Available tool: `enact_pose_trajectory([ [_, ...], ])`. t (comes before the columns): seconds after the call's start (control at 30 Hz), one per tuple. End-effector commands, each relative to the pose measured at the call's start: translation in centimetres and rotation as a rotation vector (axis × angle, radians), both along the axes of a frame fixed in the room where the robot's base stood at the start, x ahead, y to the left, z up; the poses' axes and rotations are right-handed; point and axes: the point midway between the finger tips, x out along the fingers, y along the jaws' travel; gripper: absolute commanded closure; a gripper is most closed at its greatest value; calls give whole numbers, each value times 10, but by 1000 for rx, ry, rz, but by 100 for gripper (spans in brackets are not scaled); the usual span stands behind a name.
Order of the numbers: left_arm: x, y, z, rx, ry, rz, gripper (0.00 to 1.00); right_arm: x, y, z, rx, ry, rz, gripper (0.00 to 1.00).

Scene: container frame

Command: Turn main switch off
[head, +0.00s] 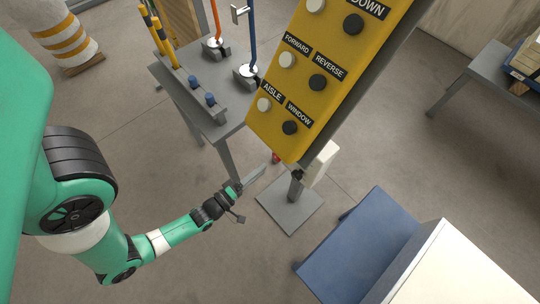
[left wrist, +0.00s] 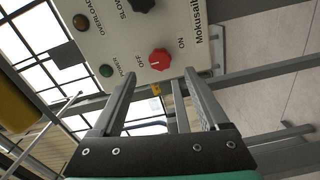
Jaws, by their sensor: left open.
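The main switch is a red rotary knob (left wrist: 160,59) on a pale control box (left wrist: 180,32) in the left wrist view. It sits between the labels ON and OFF; I cannot tell its exact setting. In the head view the red knob (head: 276,158) shows small beside the off-white box (head: 322,164), which the yellow pendant partly hides. My left gripper (head: 256,176) is open and empty, pointing at the knob from the left. In the left wrist view its fingertips (left wrist: 159,76) are spread either side of the knob's line, apart from it. My right gripper is out of view.
The yellow button pendant (head: 310,75) hangs close to the head camera. A grey table (head: 205,90) with hooks stands behind my left gripper. A blue-sided box (head: 360,250) stands at lower right. A black knob (left wrist: 143,4) and green lamp (left wrist: 106,71) are near the red knob.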

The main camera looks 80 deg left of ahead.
Motion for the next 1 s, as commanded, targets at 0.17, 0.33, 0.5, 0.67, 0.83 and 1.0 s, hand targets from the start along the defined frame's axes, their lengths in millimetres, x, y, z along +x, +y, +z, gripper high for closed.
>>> enact_pose_trajectory([
  [0.17,-31,-15,0,-2,2,3,22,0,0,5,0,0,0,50],
  [0.33,-41,-20,0,0,0,1,22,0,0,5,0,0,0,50],
  [0.5,-41,-20,0,-1,0,0,22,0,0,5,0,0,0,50],
  [0.67,-41,-20,0,-1,-1,1,22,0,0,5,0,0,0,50],
  [0.83,-41,-20,0,-1,-1,1,22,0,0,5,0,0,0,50],
  [1.0,-41,-20,0,-1,-1,1,22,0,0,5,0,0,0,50],
])
